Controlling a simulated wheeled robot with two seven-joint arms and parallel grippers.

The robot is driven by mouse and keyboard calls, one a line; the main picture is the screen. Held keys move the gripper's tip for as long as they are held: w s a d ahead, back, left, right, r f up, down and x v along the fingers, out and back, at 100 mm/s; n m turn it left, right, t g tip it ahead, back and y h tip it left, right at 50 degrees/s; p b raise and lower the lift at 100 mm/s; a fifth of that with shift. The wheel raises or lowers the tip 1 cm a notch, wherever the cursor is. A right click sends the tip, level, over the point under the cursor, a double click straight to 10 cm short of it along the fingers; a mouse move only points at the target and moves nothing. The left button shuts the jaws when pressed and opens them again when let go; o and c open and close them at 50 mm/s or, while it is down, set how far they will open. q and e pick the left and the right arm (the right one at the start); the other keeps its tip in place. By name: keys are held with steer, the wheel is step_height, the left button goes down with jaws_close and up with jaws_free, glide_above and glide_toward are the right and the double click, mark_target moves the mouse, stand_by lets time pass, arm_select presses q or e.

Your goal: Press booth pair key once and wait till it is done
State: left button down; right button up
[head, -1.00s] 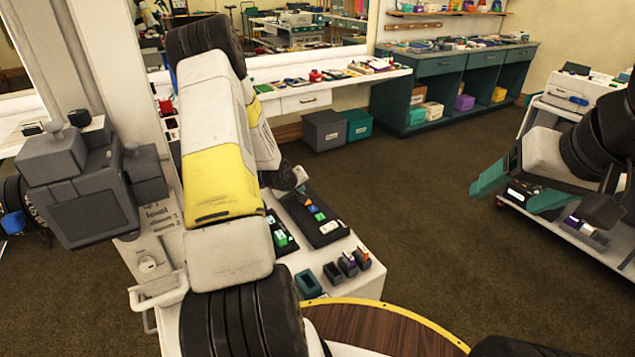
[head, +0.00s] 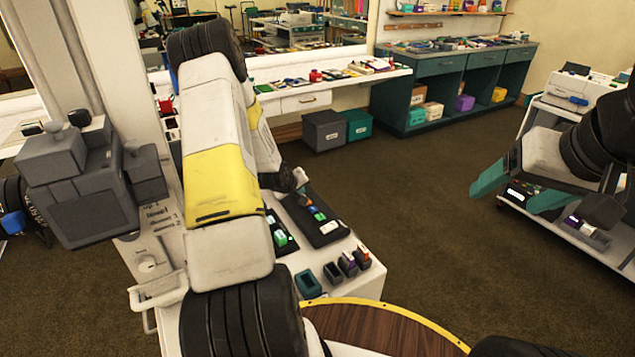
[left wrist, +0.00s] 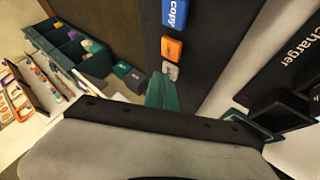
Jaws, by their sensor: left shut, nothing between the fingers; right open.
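My left gripper is shut and empty; its teal fingertips show in the left wrist view (left wrist: 163,92), right beside a pale grey key (left wrist: 170,70) on a dark panel (left wrist: 208,60). Whether they touch that key I cannot tell. An orange key (left wrist: 171,49) and a blue key marked "copy" (left wrist: 175,14) lie further along the panel. No label reading "pair" is legible. In the head view the dark key panel (head: 300,215) stands on the white stand, and my left arm hides the left fingertips. My right gripper (head: 518,188) is open and empty, away at the right.
A unit marked "charger" (left wrist: 283,75) is beside the key panel. A teal holder (head: 307,284) and small dark holders (head: 332,273) stand at the stand's front. A brown round table (head: 370,330) is nearest me. Open floor (head: 420,190) lies right of the stand.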

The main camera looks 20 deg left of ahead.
arm_select(q)
steer(key=shift+r, duration=0.75)
steer(key=shift+r, duration=2.5)
steer(key=s+d+r+m+g, duration=0.1)
steer(key=s+d+r+m, duration=0.1)
steer(key=s+d+r, duration=0.35)
steer(key=s+d+r+m, duration=0.1)
steer(key=s+d+r, duration=0.15)
steer(key=r, duration=0.65)
steer(key=s+d+r+m+g, duration=0.1)
steer(key=s+d+r+m, duration=0.15)
steer(key=s+r, duration=0.35)
steer(key=s+d+r+m+h, duration=0.1)
steer(key=s+d+r+m, duration=0.1)
steer(key=s, duration=0.8)
steer(key=s+d+r+m+g+h, duration=0.1)
steer(key=s+d+r+m, duration=0.1)
steer(key=s+d+r, duration=0.3)
steer(key=s+d, duration=0.1)
steer(key=s, duration=0.3)
steer(key=shift+s, duration=0.4)
steer(key=shift+r, duration=0.1)
